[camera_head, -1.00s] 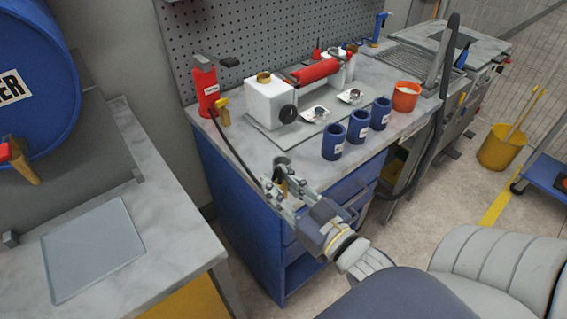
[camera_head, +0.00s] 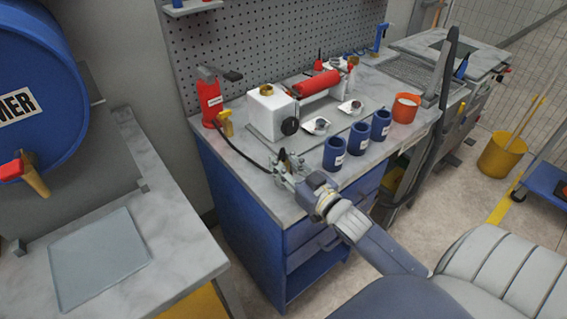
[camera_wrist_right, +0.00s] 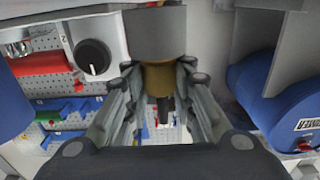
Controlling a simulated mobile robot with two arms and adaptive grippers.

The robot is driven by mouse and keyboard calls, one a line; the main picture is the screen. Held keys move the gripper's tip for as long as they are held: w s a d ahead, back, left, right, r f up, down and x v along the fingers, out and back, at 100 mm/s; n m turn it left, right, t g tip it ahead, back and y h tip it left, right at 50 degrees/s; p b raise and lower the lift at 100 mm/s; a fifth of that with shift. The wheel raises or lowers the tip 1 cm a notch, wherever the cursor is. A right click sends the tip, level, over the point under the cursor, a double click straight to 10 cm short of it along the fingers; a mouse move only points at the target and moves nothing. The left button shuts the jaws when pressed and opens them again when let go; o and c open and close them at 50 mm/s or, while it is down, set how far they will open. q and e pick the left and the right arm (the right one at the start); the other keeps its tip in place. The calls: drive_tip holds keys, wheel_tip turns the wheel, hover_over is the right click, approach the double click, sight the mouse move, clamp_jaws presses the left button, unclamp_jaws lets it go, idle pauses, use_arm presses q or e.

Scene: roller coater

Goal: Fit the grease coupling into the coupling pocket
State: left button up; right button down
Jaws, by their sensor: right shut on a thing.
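My right gripper (camera_head: 284,168) is at the near left corner of the bench, shut on the grease coupling (camera_head: 283,155). In the right wrist view, the coupling is a grey cylinder with a brass band (camera_wrist_right: 158,78) between the fingers. A black hose (camera_head: 238,146) runs from the red grease pump (camera_head: 211,100) towards the gripper. I cannot identify the coupling pocket for certain; a yellow fitting (camera_head: 226,122) sits beside the pump, and a brass ring (camera_head: 266,91) tops the white block (camera_head: 266,112). The coupling is apart from both. My left gripper is out of view.
The red roller (camera_head: 318,83) lies behind two small white dishes. Several blue cups (camera_head: 334,153) and an orange cup (camera_head: 405,107) stand along the bench's front edge. A blue drum (camera_head: 35,90) is at left, above a grey tray (camera_head: 98,258).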

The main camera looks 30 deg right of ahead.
drive_tip(key=shift+f, duration=0.2)
drive_tip(key=c, duration=1.3)
unclamp_jaws()
drive_tip(key=shift+f, duration=0.1)
drive_tip(key=shift+c, duration=0.2)
drive_tip(key=s+b, duration=0.2)
drive_tip(key=s, duration=1)
drive_tip(key=shift+d, duration=0.45)
